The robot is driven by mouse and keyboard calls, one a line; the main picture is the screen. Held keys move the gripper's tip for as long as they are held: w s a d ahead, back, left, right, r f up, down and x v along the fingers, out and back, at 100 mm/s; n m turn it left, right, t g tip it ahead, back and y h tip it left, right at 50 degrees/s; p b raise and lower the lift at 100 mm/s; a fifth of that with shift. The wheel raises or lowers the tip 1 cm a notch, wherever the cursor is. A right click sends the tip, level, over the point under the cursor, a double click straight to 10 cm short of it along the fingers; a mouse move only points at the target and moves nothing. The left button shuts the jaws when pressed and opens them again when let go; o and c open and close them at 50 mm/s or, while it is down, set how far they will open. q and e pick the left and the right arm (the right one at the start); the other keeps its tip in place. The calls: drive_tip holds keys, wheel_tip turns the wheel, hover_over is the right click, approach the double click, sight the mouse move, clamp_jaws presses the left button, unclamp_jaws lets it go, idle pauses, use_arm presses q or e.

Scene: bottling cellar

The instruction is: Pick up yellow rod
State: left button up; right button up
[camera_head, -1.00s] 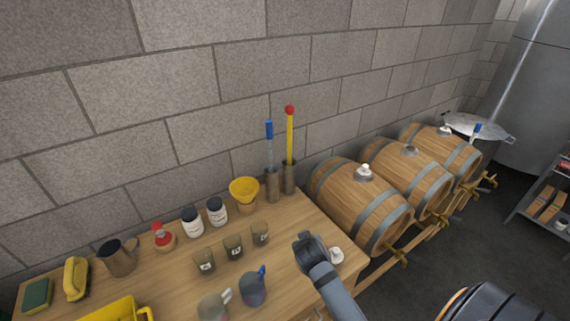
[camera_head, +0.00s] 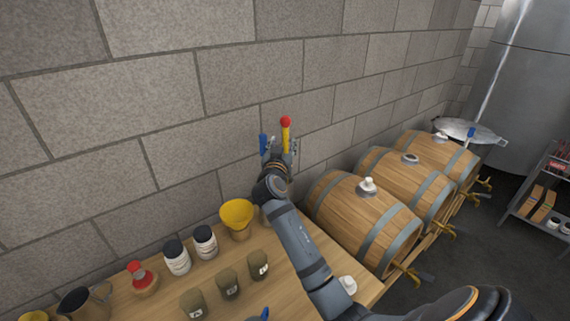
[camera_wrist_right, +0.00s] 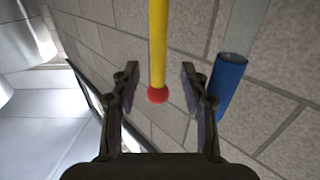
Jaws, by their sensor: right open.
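The yellow rod (camera_head: 286,136) with a red ball tip stands upright at the back right of the wooden table, its lower part hidden behind my right arm. My right gripper (camera_head: 280,150) is at the rod's upper part. In the right wrist view the yellow rod (camera_wrist_right: 158,45) lies between the two open fingers (camera_wrist_right: 158,90), with clear space on both sides and its red tip towards the palm. A blue-capped rod (camera_head: 264,144) stands just left of it; its blue cap (camera_wrist_right: 229,85) shows just outside one finger. My left gripper is not in view.
A yellow funnel (camera_head: 237,214), white jars with dark lids (camera_head: 177,258), small dark cups (camera_head: 228,286), a red-topped bottle (camera_head: 140,278) and a jug (camera_head: 84,302) stand on the table. Barrels (camera_head: 354,217) line the right. The block wall (camera_head: 225,100) rises close behind.

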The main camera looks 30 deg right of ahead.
sight(285, 139)
drive_tip(key=shift+w+d+r+p, duration=0.3)
drive_tip(key=shift+w+d+p, duration=0.35)
drive_tip(key=shift+p, duration=0.2)
drive_tip(key=shift+w+d+f+p, duration=0.25)
drive_tip(key=shift+w+d, duration=0.35)
drive_tip(key=shift+w, duration=0.05)
drive_tip(key=shift+w+d+f+p, duration=0.25)
drive_tip(key=shift+w+d, duration=0.3)
drive_tip(key=shift+w, duration=0.05)
drive_tip(key=shift+f, duration=0.1)
drive_tip(key=shift+a, duration=0.1)
drive_tip(key=shift+c, duration=0.6)
drive_tip(key=shift+s, duration=0.1)
drive_tip(key=shift+c, duration=1.1)
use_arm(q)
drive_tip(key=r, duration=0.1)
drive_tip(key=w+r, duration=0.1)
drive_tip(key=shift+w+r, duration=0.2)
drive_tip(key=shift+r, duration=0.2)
use_arm(e)
clamp_jaws()
